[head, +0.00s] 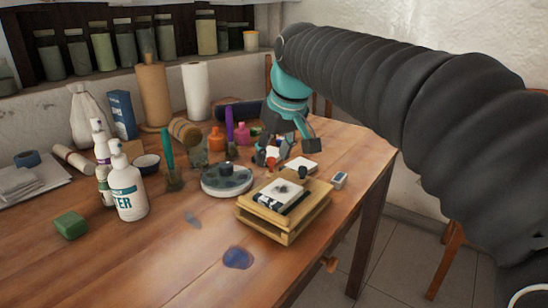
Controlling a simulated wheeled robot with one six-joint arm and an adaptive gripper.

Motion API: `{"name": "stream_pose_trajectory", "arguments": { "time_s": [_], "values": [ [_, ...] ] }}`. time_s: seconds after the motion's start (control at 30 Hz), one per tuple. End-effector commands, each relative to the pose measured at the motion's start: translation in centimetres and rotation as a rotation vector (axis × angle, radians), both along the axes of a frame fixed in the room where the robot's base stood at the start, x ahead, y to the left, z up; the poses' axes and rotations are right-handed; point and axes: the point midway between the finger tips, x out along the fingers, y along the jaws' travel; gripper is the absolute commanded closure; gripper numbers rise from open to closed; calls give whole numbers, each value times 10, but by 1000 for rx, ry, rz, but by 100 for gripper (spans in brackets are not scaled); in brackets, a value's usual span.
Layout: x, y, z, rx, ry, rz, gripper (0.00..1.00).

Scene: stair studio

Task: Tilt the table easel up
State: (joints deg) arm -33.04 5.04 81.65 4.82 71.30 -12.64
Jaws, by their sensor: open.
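The table easel (262,222) is a low, light wooden frame near the right edge of the wooden table. Its top panel looks close to flat, and a sheet with a dark blot (290,188) lies on it. My gripper (289,152) points down above the table, behind the easel in the picture. Its fingers are spread open and seem apart from the easel. Small items partly show between and below the fingers; I cannot tell whether the fingers touch them.
A round grey palette (227,180) sits left of the easel. A white block (340,180) lies to its right. White bottles (128,190), a green block (71,225) and paper rolls (196,90) stand left and behind. The table's front (170,270) is mostly clear, with paint stains.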

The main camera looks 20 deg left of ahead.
Motion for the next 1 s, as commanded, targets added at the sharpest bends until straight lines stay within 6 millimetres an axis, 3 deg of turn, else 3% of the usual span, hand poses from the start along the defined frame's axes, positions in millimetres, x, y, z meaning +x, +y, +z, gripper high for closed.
{"name": "stream_pose_trajectory", "arguments": {
  "time_s": [0.43, 0.63, 1.0],
  "values": [
    [3, 3, -10, 0, 0, 0, 53],
    [3, 3, -10, 0, 0, 0, 100],
    [3, 0, -9, -4, -5, -4, 100]
  ]
}}
